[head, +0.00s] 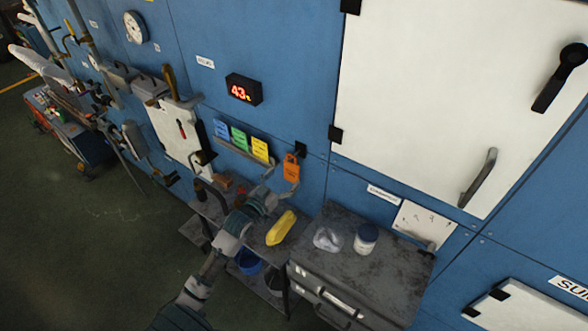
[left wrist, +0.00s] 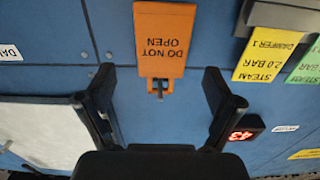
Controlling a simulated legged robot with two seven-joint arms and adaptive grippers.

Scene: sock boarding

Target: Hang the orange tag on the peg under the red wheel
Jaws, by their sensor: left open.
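The orange tag (head: 291,168) hangs against the blue wall, just below a small black block and right of a row of coloured cards. In the left wrist view the tag (left wrist: 163,42) appears upside down and reads "DO NOT OPEN"; its holed end is at a small peg or hook (left wrist: 158,90). My left gripper (head: 282,181) is open just in front of the tag. In the left wrist view its fingers (left wrist: 158,78) stand wide to either side of the tag's holed end, with nothing held. I cannot make out a red wheel. My right gripper is out of view.
Blue, green and yellow cards (head: 239,138) stand in a rack beside the tag. Below are a shelf with a yellow object (head: 281,228) and a grey cabinet (head: 370,270) bearing a white jar (head: 366,238). A white door (head: 440,90) with handles is at right. Open floor lies left.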

